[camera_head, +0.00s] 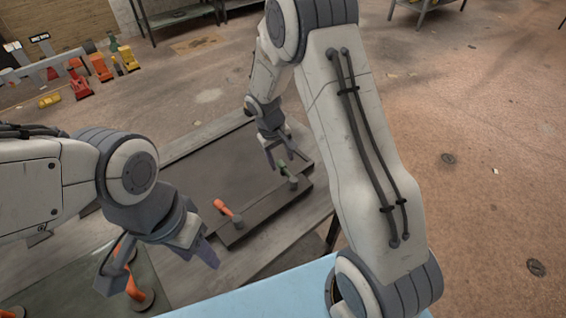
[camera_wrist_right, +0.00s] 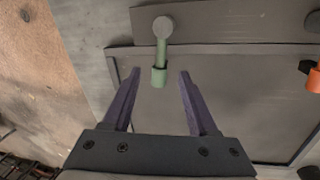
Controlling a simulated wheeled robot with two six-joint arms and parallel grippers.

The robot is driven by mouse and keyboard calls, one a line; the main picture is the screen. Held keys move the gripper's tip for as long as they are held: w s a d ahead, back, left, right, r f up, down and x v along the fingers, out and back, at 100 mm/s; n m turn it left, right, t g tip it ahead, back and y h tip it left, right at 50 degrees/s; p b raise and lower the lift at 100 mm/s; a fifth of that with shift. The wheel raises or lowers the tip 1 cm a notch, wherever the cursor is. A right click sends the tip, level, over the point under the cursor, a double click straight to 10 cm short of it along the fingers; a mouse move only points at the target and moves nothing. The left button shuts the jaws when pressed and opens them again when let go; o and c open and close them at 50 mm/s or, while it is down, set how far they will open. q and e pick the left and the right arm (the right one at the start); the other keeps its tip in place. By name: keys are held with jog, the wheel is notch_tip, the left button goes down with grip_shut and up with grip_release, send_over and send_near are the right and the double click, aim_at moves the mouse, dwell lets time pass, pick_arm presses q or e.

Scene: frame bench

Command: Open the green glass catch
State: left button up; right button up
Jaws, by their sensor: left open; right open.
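The green catch (camera_head: 286,172) is at the right end of the dark frame's near rail in the head view. In the right wrist view the green catch (camera_wrist_right: 161,52) has a round grey pivot at the top, and its green arm points down toward my gripper. My right gripper (camera_wrist_right: 158,74) is open, with the catch's tip between its purple fingertips in the picture and a gap on both sides. In the head view my right gripper (camera_head: 284,160) is right by the catch. My left gripper (camera_head: 157,262) is open at the lower left, away from the green catch.
An orange catch (camera_head: 225,207) sits on the same rail of the dark frame (camera_head: 205,172), left of the green one; it also shows at the right wrist view's edge (camera_wrist_right: 314,80). A light blue surface (camera_head: 270,292) lies in front.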

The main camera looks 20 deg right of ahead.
aim_at(284, 168)
jog(key=shift+d+f, duration=0.15)
jog(key=shift+f, duration=0.75)
jog(key=shift+d+f, duration=0.15)
jog(key=shift+f, duration=0.7)
grip_shut()
